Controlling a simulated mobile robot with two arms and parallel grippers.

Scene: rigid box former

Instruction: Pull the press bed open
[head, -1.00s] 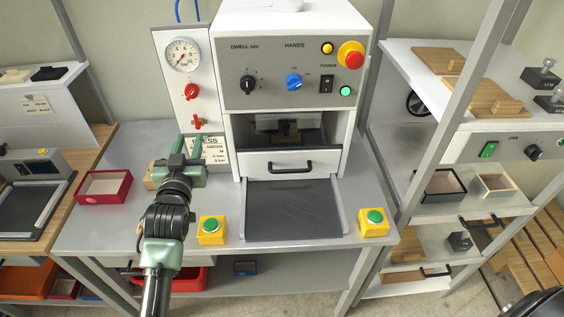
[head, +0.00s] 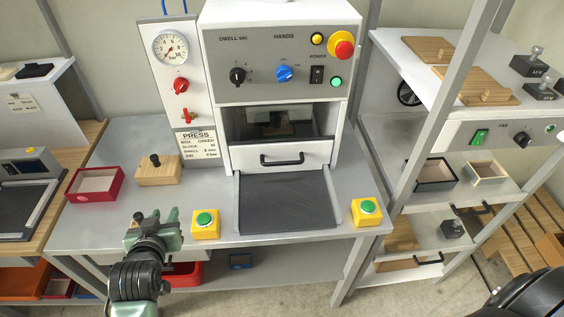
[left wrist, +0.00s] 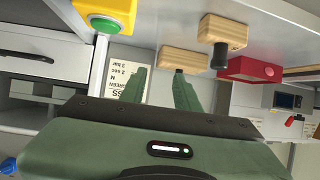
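The press (head: 284,60) stands on a grey bench. Its bed has a white front (head: 255,158) with a black bar handle (head: 282,160), across the lower part of the press opening. A dark flat plate (head: 287,203) lies on the bench in front of it. My left gripper (head: 155,220) is at the bench's front edge, left of and nearer than the handle, touching nothing. In the left wrist view its green fingers (left wrist: 160,88) are apart and empty. My right gripper is not in view.
Yellow boxes with green buttons stand left (head: 206,224) and right (head: 366,212) of the plate. A wooden block with a black knob (head: 158,170) and a red tray (head: 95,184) sit at left. A gauge panel (head: 177,70) adjoins the press. A shelf post (head: 440,120) stands at right.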

